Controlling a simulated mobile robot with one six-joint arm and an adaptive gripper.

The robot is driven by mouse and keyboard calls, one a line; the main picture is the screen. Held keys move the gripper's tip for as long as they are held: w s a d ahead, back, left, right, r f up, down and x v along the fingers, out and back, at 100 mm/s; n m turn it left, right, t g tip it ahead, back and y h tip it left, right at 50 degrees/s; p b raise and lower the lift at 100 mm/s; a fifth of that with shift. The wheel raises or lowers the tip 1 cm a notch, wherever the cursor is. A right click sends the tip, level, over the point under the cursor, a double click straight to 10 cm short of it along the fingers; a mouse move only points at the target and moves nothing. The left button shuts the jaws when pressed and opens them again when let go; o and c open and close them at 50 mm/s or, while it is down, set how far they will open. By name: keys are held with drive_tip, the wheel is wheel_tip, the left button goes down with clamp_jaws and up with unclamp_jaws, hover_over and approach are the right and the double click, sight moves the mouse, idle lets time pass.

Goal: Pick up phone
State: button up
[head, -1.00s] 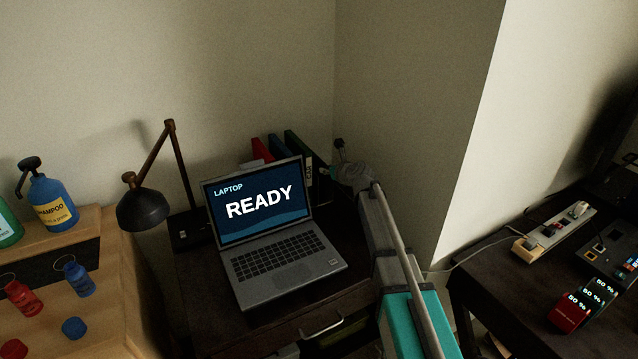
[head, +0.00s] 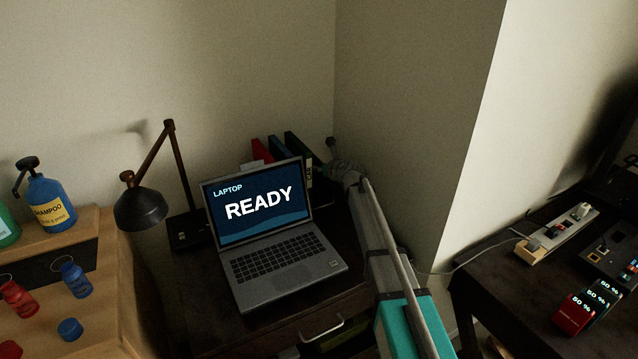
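No item is clearly labelled as a phone. Small upright devices on the right-hand table, a red one (head: 572,315) and a dark one (head: 600,297) beside it, show percentage readouts. I cannot tell whether either is a phone. My arm reaches from the bottom edge toward the wall corner, right of the open laptop (head: 285,262). The arm's far end is dark and small beside the binders. My gripper's fingers cannot be made out there, nor whether they hold anything.
The laptop stands on a dark desk with a lamp (head: 142,208) and binders (head: 297,155) behind. A power strip (head: 558,234) lies on the right-hand table. A shampoo bottle (head: 50,205) and small bottles stand on the wooden cabinet (head: 110,300) at left.

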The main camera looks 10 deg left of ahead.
drive_tip(key=shift+w+a+f, duration=0.25)
drive_tip(key=shift+w+a, duration=0.15)
drive_tip(key=shift+w, duration=0.05)
clamp_jaws()
idle(0.3)
